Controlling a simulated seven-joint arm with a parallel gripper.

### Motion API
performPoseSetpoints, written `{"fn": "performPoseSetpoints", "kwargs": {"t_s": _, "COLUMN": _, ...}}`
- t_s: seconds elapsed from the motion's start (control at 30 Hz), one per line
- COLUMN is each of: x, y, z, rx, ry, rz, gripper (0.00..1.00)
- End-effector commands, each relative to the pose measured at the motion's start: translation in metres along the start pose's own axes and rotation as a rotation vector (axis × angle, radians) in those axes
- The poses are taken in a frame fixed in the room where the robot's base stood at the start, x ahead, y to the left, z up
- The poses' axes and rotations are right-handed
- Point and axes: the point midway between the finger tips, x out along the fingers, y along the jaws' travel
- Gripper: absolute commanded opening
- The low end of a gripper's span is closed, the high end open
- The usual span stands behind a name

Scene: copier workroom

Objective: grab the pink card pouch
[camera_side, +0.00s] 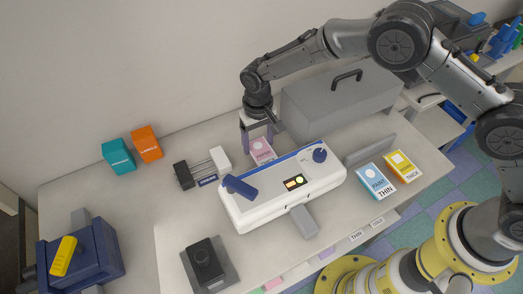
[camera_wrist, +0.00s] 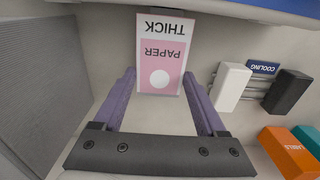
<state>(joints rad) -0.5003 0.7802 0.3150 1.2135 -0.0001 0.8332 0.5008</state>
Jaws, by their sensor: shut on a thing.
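The pink card pouch (camera_side: 263,151) is a small pink and white packet behind the white laminator-like machine (camera_side: 268,208). In the wrist view the pouch (camera_wrist: 162,50) shows the words PAPER and THICK upside down and a white dot. My gripper (camera_side: 257,143) points down at the pouch. In the wrist view its two purple fingers (camera_wrist: 159,78) are on either side of the pouch's near end, shut on it. Whether the pouch is clear of the table cannot be told.
A cooling rack (camera_side: 203,168) stands left of the pouch, and a large grey box (camera_side: 340,105) behind right. Blue (camera_side: 375,181) and yellow (camera_side: 403,166) packets stand at right. Teal (camera_side: 118,156) and orange (camera_side: 146,143) boxes are at back left. The left tabletop has free room.

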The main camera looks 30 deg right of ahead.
Motion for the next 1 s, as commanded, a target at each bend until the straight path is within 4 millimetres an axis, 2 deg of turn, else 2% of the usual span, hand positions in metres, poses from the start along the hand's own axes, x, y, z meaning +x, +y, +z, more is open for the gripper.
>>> {"fn": "performPoseSetpoints", "kwargs": {"t_s": 0.03, "x": 0.0, "y": 0.0, "z": 0.0, "rx": 0.0, "ry": 0.0, "rz": 0.0, "gripper": 0.35}}
{"fn": "performPoseSetpoints", "kwargs": {"t_s": 0.1, "x": 0.0, "y": 0.0, "z": 0.0, "rx": 0.0, "ry": 0.0, "rz": 0.0, "gripper": 0.23}}
{"fn": "performPoseSetpoints", "kwargs": {"t_s": 0.13, "x": 0.0, "y": 0.0, "z": 0.0, "rx": 0.0, "ry": 0.0, "rz": 0.0, "gripper": 0.21}}
{"fn": "performPoseSetpoints", "kwargs": {"t_s": 0.33, "x": -0.001, "y": 0.0, "z": 0.0, "rx": 0.0, "ry": 0.001, "rz": 0.0, "gripper": 0.21}}
{"fn": "performPoseSetpoints", "kwargs": {"t_s": 0.43, "x": -0.008, "y": 0.0, "z": -0.001, "rx": 0.0, "ry": 0.003, "rz": -0.002, "gripper": 0.21}}
{"fn": "performPoseSetpoints", "kwargs": {"t_s": 0.57, "x": -0.028, "y": -0.001, "z": -0.001, "rx": 0.0, "ry": 0.005, "rz": -0.003, "gripper": 0.21}}
{"fn": "performPoseSetpoints", "kwargs": {"t_s": 0.8, "x": -0.076, "y": -0.001, "z": -0.001, "rx": 0.0, "ry": 0.004, "rz": -0.002, "gripper": 0.21}}
{"fn": "performPoseSetpoints", "kwargs": {"t_s": 1.0, "x": -0.1, "y": 0.0, "z": -0.001, "rx": 0.0, "ry": 0.002, "rz": -0.001, "gripper": 0.21}}
